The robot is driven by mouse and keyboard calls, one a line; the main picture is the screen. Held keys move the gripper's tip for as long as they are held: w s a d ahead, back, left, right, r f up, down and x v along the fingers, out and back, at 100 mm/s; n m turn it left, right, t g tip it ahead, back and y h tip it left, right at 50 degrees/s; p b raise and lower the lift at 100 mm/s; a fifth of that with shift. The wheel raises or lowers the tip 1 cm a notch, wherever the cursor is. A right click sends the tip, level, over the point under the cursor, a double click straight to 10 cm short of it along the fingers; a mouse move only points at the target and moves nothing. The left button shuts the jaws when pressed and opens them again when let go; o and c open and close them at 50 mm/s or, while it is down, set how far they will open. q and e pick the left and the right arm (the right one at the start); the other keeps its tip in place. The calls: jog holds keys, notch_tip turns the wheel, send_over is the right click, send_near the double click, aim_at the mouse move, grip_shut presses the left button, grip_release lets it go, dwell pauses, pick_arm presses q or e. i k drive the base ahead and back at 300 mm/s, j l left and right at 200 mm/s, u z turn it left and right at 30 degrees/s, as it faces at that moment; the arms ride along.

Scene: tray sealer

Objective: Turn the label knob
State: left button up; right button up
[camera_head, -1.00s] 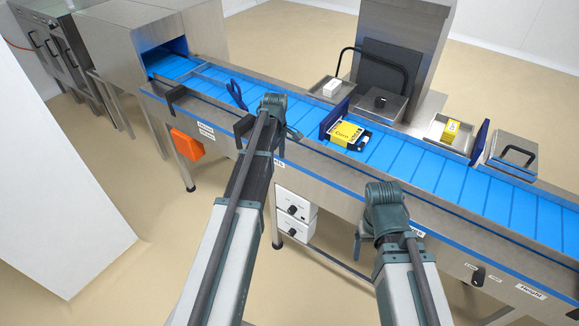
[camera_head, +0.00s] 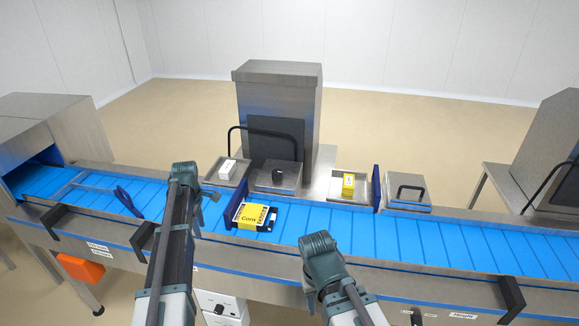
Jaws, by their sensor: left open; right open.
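A black knob (camera_head: 416,317) sits low on the front panel of the conveyor, cut by the bottom edge, with small white labels beside it. Another dark knob (camera_head: 219,309) is on a white box under the belt. The labels are too small to tell which is the label knob. My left gripper (camera_head: 185,176) is open, seen over the belt left of the corn pack, touching nothing that I can make out. My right gripper (camera_head: 318,256) is open, seen over the belt's near edge, left of and above the front-panel knob in the picture. Its fingers are mostly hidden.
A yellow corn pack (camera_head: 255,216) in a black tray lies on the blue belt (camera_head: 400,236). Black brackets (camera_head: 512,297) stick up at the near rail.

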aim_at(277, 172)
jog(key=i+j+z, duration=0.4)
jog(key=i, duration=0.3)
jog(key=i+j+z, duration=0.4)
jog(key=i+j, duration=0.15)
jog(key=i, duration=0.05)
